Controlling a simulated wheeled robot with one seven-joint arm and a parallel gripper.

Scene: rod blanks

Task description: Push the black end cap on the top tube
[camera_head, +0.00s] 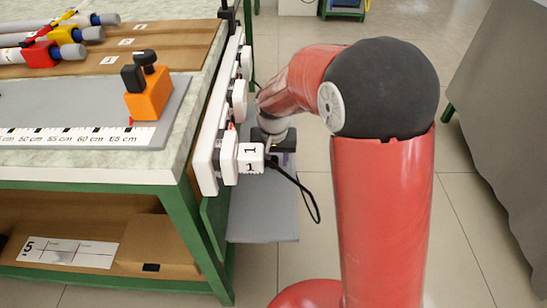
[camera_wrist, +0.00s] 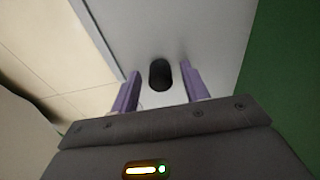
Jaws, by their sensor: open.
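Several grey tubes with blue bands near their ends lie at the bench's far left; the top tube (camera_head: 97,19) is farthest back. My gripper (camera_head: 284,150) is low beside the bench's right side, over a grey shelf (camera_head: 262,215). In the wrist view my gripper (camera_wrist: 159,88) is open, its two purple fingers apart. A black rounded piece (camera_wrist: 160,73), which looks like the black end cap, is between the fingertips over the grey surface. I cannot tell whether the fingers touch it. In the head view that piece is hidden by my arm and gripper.
Red (camera_head: 39,54) and yellow (camera_head: 61,35) clamps hold the tubes. An orange block (camera_head: 149,97) with black knobs stands by a ruler strip (camera_head: 75,135). White units line the bench's right side, and a black cable (camera_head: 310,198) hangs there.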

